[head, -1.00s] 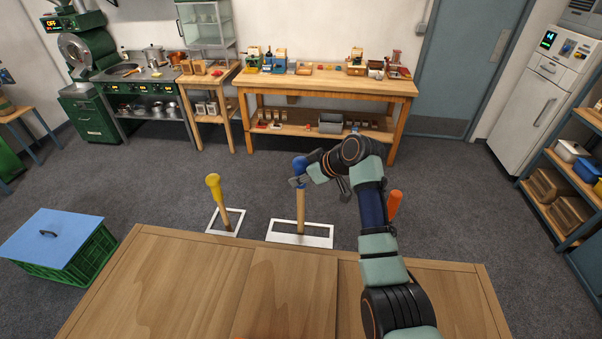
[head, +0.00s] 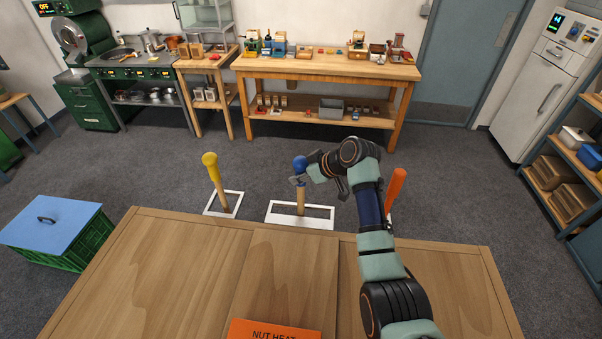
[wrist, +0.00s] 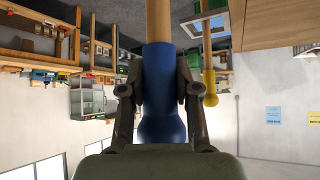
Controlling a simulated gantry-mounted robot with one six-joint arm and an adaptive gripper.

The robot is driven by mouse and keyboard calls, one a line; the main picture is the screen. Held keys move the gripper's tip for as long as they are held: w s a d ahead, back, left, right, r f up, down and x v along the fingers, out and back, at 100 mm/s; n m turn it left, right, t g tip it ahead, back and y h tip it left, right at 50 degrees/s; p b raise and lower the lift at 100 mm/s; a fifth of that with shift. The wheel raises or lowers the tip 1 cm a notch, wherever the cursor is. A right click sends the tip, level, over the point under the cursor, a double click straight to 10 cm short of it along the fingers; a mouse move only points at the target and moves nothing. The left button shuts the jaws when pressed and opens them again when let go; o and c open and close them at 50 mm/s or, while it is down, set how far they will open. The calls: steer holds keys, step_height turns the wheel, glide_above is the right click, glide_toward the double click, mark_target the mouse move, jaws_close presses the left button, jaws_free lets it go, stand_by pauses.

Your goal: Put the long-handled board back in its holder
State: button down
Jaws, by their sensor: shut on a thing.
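The long-handled board shows as a blue grip (head: 300,163) on a wooden shaft (head: 301,202), standing about upright beyond the table edge. My gripper (head: 298,180) is shut on the blue grip. In the wrist view the blue grip (wrist: 162,95) sits between both fingers and the shaft runs away from the camera. The shaft goes down within the outline of a wide white frame (head: 318,227), apparently its holder. The board's lower end is hidden, so I cannot tell how deep it sits.
A yellow-topped handle (head: 209,160) stands in a smaller white frame (head: 238,200) to the left. An orange handle (head: 397,188) stands right of my arm. The wooden table (head: 160,280) fills the front, with an orange sign (head: 270,332). A green crate (head: 60,245) is at left.

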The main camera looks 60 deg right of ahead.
mark_target(301, 158)
steer(key=shift+f, duration=0.2)
steer(key=c, duration=0.7)
jaws_free()
steer(key=shift+c, duration=0.2)
step_height(301, 158, up, 10)
steer(key=p, duration=0.8)
steer(key=shift+r, duration=0.1)
